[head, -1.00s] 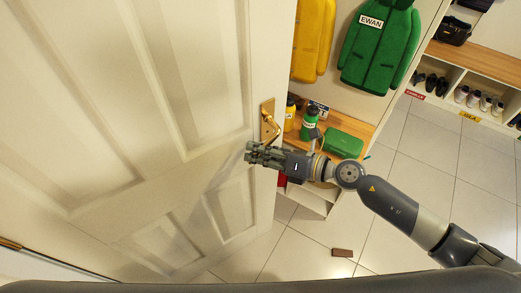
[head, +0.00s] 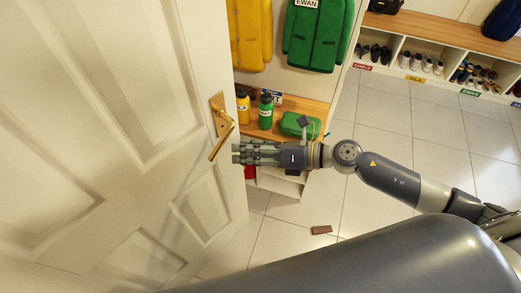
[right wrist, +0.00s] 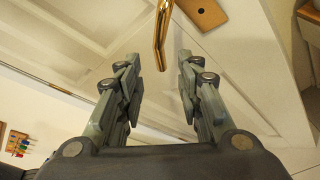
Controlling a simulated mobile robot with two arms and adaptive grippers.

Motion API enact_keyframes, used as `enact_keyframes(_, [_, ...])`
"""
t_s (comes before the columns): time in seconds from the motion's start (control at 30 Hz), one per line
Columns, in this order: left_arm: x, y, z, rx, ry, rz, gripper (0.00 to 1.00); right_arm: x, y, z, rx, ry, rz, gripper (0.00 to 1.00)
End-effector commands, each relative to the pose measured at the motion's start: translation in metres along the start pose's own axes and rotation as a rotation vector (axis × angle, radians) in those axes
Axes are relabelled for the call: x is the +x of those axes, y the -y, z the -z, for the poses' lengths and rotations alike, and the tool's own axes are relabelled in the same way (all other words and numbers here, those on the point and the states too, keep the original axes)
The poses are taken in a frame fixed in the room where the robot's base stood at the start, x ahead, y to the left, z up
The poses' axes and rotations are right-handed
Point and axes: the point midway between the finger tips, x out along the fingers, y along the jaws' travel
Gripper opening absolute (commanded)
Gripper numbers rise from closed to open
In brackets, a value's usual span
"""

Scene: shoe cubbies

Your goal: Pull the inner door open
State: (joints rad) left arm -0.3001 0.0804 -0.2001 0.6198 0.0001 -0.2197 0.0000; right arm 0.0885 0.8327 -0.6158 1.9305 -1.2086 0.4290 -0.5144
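The white panelled door (head: 150,70) fills the left of the head view, with its free edge towards the coats. Its brass lever handle (head: 219,138) slants down to the left from a brass plate (head: 217,103). My right gripper (head: 236,152) is just right of the lever, fingers pointing left at the door. In the right wrist view the gripper (right wrist: 160,68) is open with nothing between its fingers. The brass handle (right wrist: 161,38) hangs just beyond the fingertips, in line with the gap, apparently apart from them. My left gripper is out of view.
Behind the door edge, a wooden bench (head: 290,110) holds a green bottle (head: 266,112), a yellow bottle (head: 243,107) and a green case (head: 299,125). Shoe cubbies (head: 440,62) stand at the back right. A small brown block (head: 321,230) lies on the otherwise open tiled floor.

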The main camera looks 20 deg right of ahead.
Motion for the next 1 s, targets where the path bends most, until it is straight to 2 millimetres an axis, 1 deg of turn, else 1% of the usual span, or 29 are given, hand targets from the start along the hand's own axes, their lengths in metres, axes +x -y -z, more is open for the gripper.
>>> enact_keyframes(0.03, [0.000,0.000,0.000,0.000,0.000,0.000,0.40,-0.010,0.001,0.001,0.003,-0.001,0.003,0.34])
enact_keyframes(0.1, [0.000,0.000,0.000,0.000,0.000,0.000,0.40,-0.021,0.000,0.001,0.002,-0.002,0.001,0.34])
enact_keyframes(0.23, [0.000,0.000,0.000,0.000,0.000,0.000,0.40,-0.034,0.000,0.001,0.002,0.000,0.001,0.34])
enact_keyframes(0.4, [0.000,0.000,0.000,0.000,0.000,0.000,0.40,-0.041,0.000,0.000,0.001,0.000,0.000,0.34])
enact_keyframes(0.63, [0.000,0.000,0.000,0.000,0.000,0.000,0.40,-0.041,0.000,0.000,0.000,0.001,-0.001,0.34])
enact_keyframes(0.67, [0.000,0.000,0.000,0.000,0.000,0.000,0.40,-0.041,0.000,0.000,0.001,0.001,-0.001,0.29])
enact_keyframes(0.7, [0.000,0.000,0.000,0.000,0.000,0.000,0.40,-0.041,0.001,0.000,0.004,0.003,0.001,0.20])
enact_keyframes(0.77, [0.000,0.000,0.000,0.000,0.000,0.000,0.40,-0.041,0.006,-0.001,0.025,0.014,0.008,0.06])
enact_keyframes(0.8, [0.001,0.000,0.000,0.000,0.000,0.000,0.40,-0.040,0.013,-0.002,0.056,0.031,0.018,0.00])
enact_keyframes(0.87, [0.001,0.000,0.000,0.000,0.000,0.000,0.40,-0.040,0.030,-0.003,0.129,0.068,0.042,0.00])
enact_keyframes(0.97, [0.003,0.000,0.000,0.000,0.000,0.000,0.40,-0.042,0.077,-0.002,0.330,0.172,0.106,0.00])
enact_keyframes(1.0, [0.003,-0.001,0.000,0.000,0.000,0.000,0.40,-0.044,0.100,0.002,0.429,0.223,0.139,0.00])
